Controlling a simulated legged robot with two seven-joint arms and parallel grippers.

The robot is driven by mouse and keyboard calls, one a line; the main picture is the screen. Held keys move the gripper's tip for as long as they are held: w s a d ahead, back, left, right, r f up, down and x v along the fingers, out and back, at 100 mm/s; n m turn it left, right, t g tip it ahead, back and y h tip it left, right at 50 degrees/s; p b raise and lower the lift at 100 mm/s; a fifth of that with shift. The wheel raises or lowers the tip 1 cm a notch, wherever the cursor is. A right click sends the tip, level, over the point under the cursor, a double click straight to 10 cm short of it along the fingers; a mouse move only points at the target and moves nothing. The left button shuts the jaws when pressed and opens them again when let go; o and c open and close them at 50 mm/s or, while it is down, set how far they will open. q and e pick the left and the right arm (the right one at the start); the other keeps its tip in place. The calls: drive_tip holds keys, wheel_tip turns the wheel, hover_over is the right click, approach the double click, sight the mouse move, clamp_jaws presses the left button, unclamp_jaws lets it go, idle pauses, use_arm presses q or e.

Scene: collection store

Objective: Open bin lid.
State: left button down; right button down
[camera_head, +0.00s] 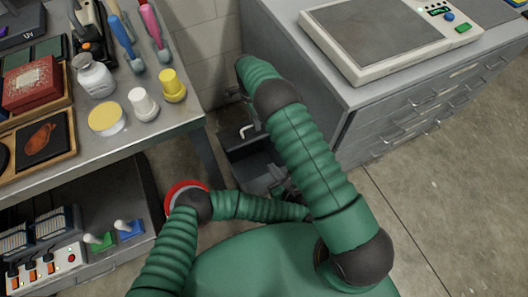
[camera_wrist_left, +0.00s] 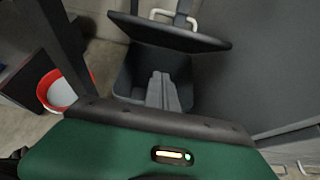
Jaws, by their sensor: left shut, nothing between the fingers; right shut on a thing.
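The dark grey bin (camera_head: 258,172) stands on the floor between the workbench and the drawer cabinet. In the left wrist view its lid (camera_wrist_left: 165,32) is tilted up and the dark inside of the bin (camera_wrist_left: 135,75) shows. The lid has a pale handle (camera_head: 248,131), also seen in the left wrist view (camera_wrist_left: 160,13). My right gripper (camera_head: 241,98) is at the handle, shut on it, and partly hidden by my right arm. My left gripper (camera_wrist_left: 164,82) is shut and empty, with its fingers over the bin opening; in the head view it is mostly hidden.
A red-rimmed white bucket (camera_wrist_left: 57,92) stands left of the bin. The workbench (camera_head: 150,140), with jars and brushes, is on the left. The grey drawer cabinet (camera_head: 350,125) closes in the right side. Open floor (camera_head: 440,200) lies at the right.

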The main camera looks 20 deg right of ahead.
drive_tip(key=shift+w+f, duration=0.15)
use_arm(q)
drive_tip(key=w+f, duration=0.1)
drive_tip(key=w, duration=1)
drive_tip(key=shift+w+a+f, duration=0.15)
drive_tip(key=shift+a+f, duration=0.05)
drive_tip(key=shift+w+r+g, duration=0.3)
drive_tip(key=shift+w+r, duration=0.25)
drive_tip(key=shift+r, duration=0.15)
use_arm(e)
drive_tip(key=shift+f, duration=0.1)
